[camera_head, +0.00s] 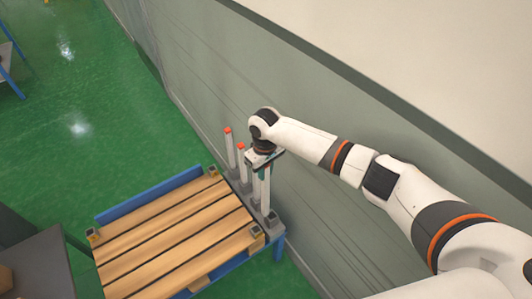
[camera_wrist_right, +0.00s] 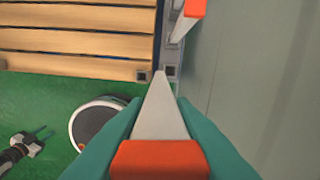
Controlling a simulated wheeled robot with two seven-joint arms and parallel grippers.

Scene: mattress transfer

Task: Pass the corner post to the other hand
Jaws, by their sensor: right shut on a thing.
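My right gripper (camera_head: 262,157) is at the rack beside the slatted pallet. It is shut on a white corner post with an orange top. In the right wrist view, the teal fingers of this gripper (camera_wrist_right: 160,145) flank the corner post (camera_wrist_right: 162,112), which points away downward. Its far end is near a grey block with a dark socket (camera_wrist_right: 170,72); I cannot tell whether it is in it. What appears to be my left gripper (camera_wrist_right: 38,140) shows small in the right wrist view, low, empty, fingers apart.
The wooden-slatted pallet (camera_head: 170,240) lies on a blue frame, with small corner blocks (camera_head: 257,232). A grey-green wall (camera_head: 190,70) runs close behind the rack. A dark grey surface (camera_head: 40,262) is at lower left. Green floor (camera_head: 80,150) is open left of the pallet.

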